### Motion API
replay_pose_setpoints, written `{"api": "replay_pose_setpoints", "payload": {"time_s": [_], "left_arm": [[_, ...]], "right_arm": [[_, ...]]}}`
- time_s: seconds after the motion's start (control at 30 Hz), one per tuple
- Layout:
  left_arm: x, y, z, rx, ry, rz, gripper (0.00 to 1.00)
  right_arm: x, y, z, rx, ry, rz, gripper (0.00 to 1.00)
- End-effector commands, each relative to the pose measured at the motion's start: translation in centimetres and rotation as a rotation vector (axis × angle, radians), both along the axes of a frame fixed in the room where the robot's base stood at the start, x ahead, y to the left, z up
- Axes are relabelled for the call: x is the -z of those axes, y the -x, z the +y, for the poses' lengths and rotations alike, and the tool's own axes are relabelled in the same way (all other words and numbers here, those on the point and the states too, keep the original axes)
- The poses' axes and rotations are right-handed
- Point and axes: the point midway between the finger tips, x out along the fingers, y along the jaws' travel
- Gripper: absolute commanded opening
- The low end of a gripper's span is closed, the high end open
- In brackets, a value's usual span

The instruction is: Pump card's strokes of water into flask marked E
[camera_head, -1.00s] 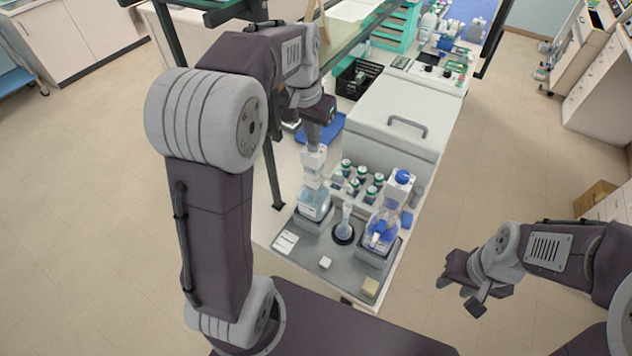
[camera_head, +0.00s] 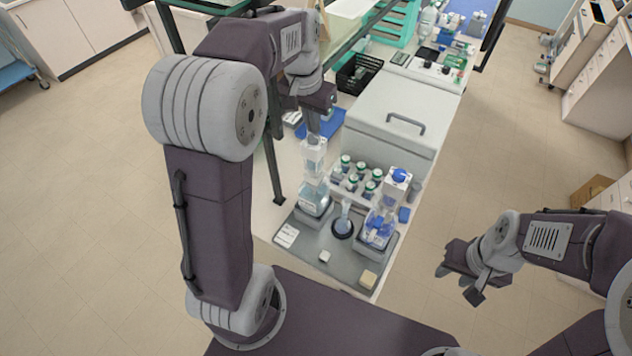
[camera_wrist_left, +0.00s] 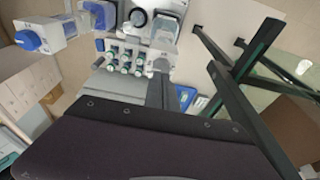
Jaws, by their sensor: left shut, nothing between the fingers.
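A dispenser with a white pump head (camera_head: 314,150) stands on a clear bottle of pale liquid (camera_head: 313,200) at the left of the grey station (camera_head: 318,245). My left gripper (camera_head: 312,127) is shut and empty, pointing down at the top of this pump head; I cannot tell whether it touches. A small clear flask (camera_head: 343,222) stands on a black round pad between the two dispensers; no letter is readable on it. A second dispenser with a blue knob (camera_head: 399,176) and blue contents stands at the right. A white card (camera_head: 287,235) lies at the left, unreadable. My right gripper (camera_head: 460,278) is open and empty, off the bench.
Several green-capped bottles (camera_head: 353,180) stand in a rack behind the flask. A large grey box with a handle (camera_head: 405,124) is behind them. Dark frame posts (camera_head: 272,165) rise near my left arm.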

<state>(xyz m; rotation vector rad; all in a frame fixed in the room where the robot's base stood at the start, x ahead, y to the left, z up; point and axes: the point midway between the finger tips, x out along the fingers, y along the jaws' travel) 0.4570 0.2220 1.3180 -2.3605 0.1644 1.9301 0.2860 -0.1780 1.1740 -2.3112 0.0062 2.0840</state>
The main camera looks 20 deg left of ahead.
Motion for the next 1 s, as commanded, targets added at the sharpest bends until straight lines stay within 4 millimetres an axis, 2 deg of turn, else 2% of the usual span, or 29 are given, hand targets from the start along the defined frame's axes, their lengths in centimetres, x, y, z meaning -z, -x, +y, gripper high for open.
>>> {"api": "replay_pose_setpoints", "payload": {"time_s": [0.47, 1.0], "left_arm": [[-5.2, 0.0, 0.0, 0.000, 0.000, 0.000, 0.00], [-4.8, 0.1, -0.1, -0.002, 0.000, 0.001, 0.00]], "right_arm": [[-5.1, 0.0, 0.0, 0.000, 0.000, 0.000, 0.38], [-4.8, 0.0, 0.0, 0.000, 0.000, 0.000, 0.38]]}}
